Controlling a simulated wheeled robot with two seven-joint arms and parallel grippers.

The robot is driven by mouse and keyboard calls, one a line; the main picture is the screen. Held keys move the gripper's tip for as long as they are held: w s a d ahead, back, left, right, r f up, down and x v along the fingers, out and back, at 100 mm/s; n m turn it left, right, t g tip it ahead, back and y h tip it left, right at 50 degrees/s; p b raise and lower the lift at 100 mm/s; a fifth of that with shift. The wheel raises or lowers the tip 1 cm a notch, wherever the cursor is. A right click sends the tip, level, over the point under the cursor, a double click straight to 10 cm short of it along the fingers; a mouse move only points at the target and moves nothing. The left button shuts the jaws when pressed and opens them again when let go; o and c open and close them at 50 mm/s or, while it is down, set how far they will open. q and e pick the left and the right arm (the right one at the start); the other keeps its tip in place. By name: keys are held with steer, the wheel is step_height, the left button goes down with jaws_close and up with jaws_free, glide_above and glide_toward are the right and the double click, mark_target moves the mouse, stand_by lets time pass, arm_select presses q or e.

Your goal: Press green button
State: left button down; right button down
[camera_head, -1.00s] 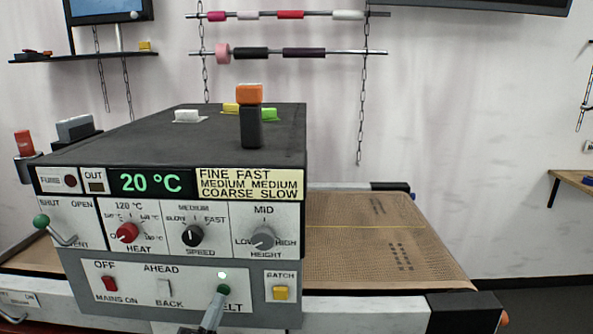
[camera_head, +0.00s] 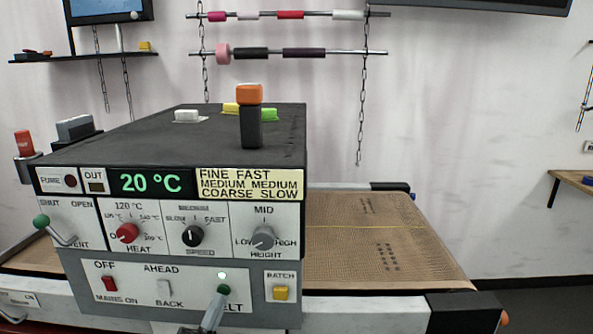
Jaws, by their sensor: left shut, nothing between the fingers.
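The green button (camera_head: 224,290) is on the lower front panel of the machine (camera_head: 190,215), above the partly hidden label that ends in "ELT". A small light (camera_head: 222,275) just above the button is lit whitish green. My left gripper (camera_head: 216,304) comes up from the bottom edge with its fingers shut and empty. Its tip is at the lower left edge of the button and overlaps it in the picture; I cannot tell whether they touch. My right gripper is not in view.
A yellow batch switch (camera_head: 280,292) sits right of the button, and a white ahead/back switch (camera_head: 163,288) left of it. A red mains switch (camera_head: 110,283) is farther left. A green-knobbed lever (camera_head: 42,222) sticks out at the left. A brown mesh belt (camera_head: 380,240) extends right.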

arm_select(q)
steer(key=shift+w, duration=0.15)
stand_by(0.4)
steer(key=shift+w, duration=0.3)
steer(key=shift+s, duration=0.5)
stand_by(0.3)
